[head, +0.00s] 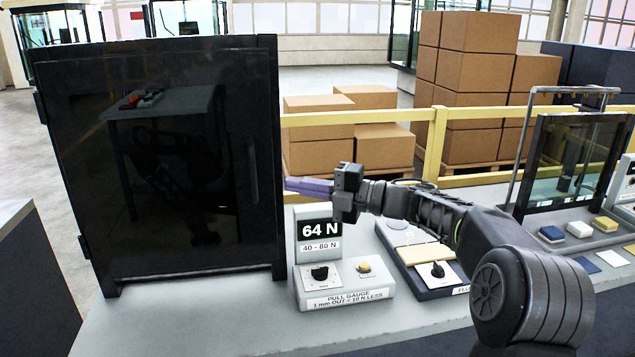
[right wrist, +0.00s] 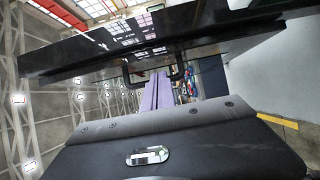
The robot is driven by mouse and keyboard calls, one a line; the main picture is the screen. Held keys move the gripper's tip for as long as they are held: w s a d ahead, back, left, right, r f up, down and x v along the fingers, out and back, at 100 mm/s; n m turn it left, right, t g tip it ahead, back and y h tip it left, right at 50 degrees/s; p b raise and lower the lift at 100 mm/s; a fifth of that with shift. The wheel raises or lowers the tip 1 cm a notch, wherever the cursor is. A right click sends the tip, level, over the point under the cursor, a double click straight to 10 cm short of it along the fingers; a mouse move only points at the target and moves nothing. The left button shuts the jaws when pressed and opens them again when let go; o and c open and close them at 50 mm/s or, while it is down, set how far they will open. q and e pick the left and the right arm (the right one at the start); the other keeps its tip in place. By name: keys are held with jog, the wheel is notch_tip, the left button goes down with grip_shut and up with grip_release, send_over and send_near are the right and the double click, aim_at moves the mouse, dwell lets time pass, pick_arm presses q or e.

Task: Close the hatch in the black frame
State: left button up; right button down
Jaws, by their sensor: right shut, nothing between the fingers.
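The hatch (head: 160,185) is a large dark glossy panel at the left of the head view, in a black frame (head: 265,85). It has hinges on its left edge and an upright bar handle (head: 252,170) near its right edge. It stands nearly flush with the frame; I cannot tell whether a small gap is left. My right gripper (head: 308,186) has purple fingers, shut and empty, pointing left just beside the frame's right side. In the right wrist view the fingers (right wrist: 157,92) show beside the black handle (right wrist: 150,74); contact is unclear. My left gripper is not in view.
A pull gauge box (head: 345,285) with a "64 N" display (head: 318,231) stands below my right gripper. Another box with a knob (head: 432,268) is beside it. A glass panel in a dark frame (head: 530,165) stands at the right. A yellow rail (head: 435,145) and cartons (head: 470,85) are behind.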

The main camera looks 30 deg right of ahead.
jog(key=d, duration=0.4)
jog(key=shift+w+d+r, duration=0.1)
jog(key=shift+w, duration=0.2)
